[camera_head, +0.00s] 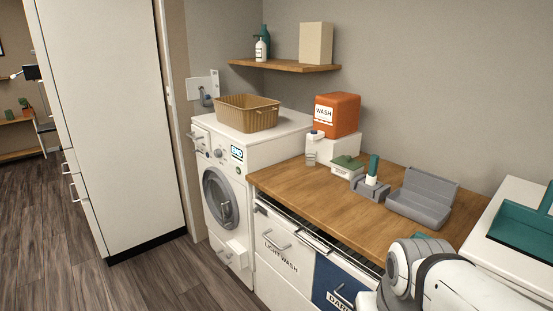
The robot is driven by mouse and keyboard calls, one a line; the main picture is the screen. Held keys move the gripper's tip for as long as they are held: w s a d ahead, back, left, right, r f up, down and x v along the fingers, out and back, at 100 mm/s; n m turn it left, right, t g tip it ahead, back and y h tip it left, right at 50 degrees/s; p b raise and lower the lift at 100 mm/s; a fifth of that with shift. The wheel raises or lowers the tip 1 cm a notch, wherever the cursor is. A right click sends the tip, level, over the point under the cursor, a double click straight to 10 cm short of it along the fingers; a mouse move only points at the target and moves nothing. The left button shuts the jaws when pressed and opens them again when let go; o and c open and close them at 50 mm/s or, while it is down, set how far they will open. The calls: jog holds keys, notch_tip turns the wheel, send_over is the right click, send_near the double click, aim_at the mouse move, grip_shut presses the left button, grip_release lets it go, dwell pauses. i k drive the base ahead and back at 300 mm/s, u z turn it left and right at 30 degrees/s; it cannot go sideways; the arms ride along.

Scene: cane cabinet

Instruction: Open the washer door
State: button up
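The white washer (272,153) stands against the back wall, left of the wooden counter. Its round door (220,198), with a grey rim and dark glass, is on the front face and looks shut. A small light handle-like part (229,211) shows at the door's right side. A knob and a label are on the panel above the door. My gripper is not in view; only white and grey links of my arm show at the lower right, well away from the washer.
A wicker basket (247,113) sits on the washer. A tall white cabinet (115,120) stands to the left. Floor before the cabinet is clear.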

aim_at(219, 176)
jog(key=u, duration=0.65)
jog(key=i, duration=1.75)
jog(key=u, duration=0.7)
jog(key=i, duration=0.3)
jog(key=u, duration=0.1)
jog(key=k, duration=0.75)
jog(key=u, duration=0.2)
jog(key=i, duration=0.8)
jog(key=z, duration=0.05)
